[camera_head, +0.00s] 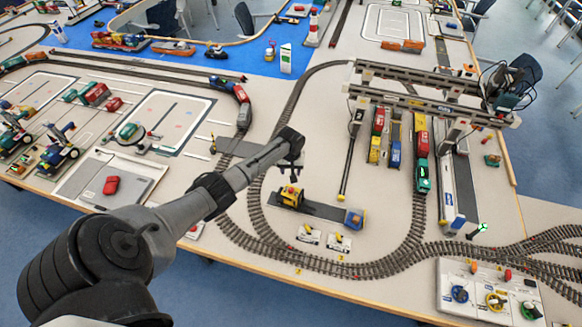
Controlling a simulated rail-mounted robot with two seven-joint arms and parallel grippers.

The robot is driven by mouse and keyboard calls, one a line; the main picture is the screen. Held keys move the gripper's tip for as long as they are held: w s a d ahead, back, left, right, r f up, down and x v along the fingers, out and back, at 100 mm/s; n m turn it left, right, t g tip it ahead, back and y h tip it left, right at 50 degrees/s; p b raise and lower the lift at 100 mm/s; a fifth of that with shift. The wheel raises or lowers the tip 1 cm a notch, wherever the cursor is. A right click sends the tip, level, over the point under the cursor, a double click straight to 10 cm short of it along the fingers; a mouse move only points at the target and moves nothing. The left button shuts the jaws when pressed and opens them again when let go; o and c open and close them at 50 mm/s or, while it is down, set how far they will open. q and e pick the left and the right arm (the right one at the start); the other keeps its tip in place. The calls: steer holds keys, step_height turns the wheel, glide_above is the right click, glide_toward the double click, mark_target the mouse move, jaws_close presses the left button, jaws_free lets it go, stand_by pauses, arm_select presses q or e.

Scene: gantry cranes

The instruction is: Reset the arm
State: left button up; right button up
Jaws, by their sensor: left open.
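My left arm reaches in from the lower left. Its gripper (294,178) is open and small in the picture, pointing down over the table just above a yellow toy vehicle (291,194) on a dark strip. I see nothing between its fingers. Whether the fingertips touch anything below is too small to tell. My right gripper is not in view.
A gantry crane (410,85) spans several toy train wagons at the right. Curved track (270,235) loops around the gripper's area. A blue block (354,218) sits on the strip's right end. A control panel (485,290) lies at the lower right.

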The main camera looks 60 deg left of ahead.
arm_select(q)
steer(key=shift+r, duration=0.4)
stand_by(0.3)
